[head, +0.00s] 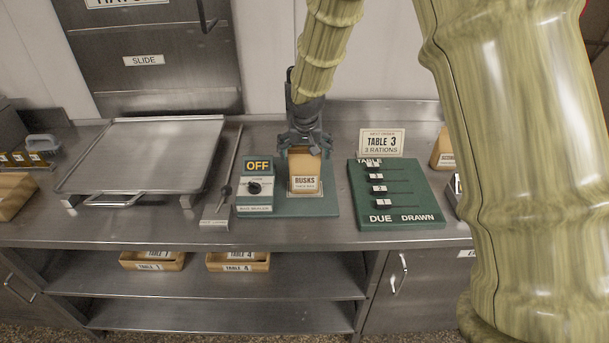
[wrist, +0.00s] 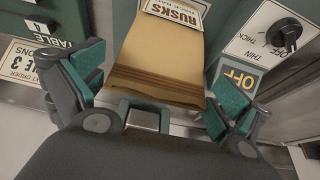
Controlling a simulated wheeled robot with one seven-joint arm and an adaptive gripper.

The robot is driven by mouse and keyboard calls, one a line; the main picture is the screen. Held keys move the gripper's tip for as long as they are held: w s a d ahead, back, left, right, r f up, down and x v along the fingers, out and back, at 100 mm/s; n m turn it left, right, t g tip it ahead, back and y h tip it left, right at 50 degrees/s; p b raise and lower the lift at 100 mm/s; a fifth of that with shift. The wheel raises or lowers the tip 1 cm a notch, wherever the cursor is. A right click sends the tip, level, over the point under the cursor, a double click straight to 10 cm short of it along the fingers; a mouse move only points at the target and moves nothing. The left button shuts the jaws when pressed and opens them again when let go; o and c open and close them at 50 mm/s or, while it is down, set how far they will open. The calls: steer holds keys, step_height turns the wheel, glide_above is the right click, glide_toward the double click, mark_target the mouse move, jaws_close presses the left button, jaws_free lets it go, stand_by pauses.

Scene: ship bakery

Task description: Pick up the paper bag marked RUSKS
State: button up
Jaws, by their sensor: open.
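The paper bag marked RUSKS (head: 304,175) is tan with a white label and stands upright on a green base on the steel counter. My gripper (head: 306,150) is directly above it, pointing down at its top. In the wrist view the bag (wrist: 160,55) lies between the two spread fingers of my gripper (wrist: 150,95), with its folded top edge close to the palm. The fingers have green pads and stand apart, one on each side of the bag. I cannot tell whether either pad touches it.
The OFF control box (head: 256,188) stands just left of the bag. A green TABLE board (head: 395,205) with black sliders lies to the right, behind it a TABLE 3 card (head: 381,143). A steel tray (head: 148,155) is at the left. Labelled boxes (head: 238,261) sit on the shelf below.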

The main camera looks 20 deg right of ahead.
steer(key=shift+w+f, duration=0.1)
steer(key=shift+f, duration=0.15)
steer(key=c, duration=1.4)
steer(key=shift+o, duration=0.2)
steer(key=shift+r, duration=0.1)
